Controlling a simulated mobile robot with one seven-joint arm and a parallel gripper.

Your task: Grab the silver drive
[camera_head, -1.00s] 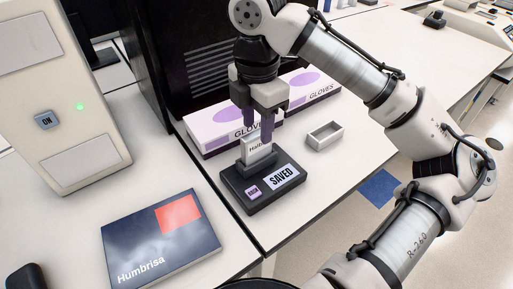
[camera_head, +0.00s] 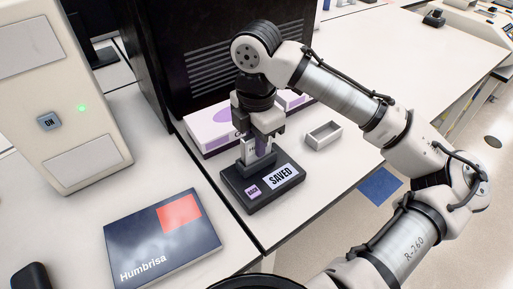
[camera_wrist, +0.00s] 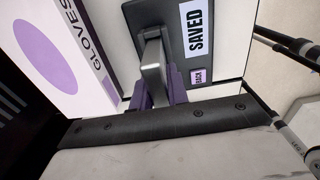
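The silver drive (camera_head: 250,147) stands upright in a black dock (camera_head: 238,194). The dock has a "SAVED" panel and a small purple "BACK" button. My gripper (camera_head: 260,148) points down over the drive and hides much of it in the head view. In the wrist view the drive (camera_wrist: 153,62) rises from the dock (camera_wrist: 172,22) between the purple fingers of my gripper (camera_wrist: 157,92). The fingers are close beside it, one on each side. I cannot tell whether they press on it.
A glove box (camera_head: 208,128) lies behind the dock, against a black machine (camera_head: 215,60). A small open grey tray (camera_head: 323,135) is to the right. A dark "Humbrisa" book (camera_head: 160,241) lies at the front left. A beige machine (camera_head: 62,110) with an "ON" button stands left.

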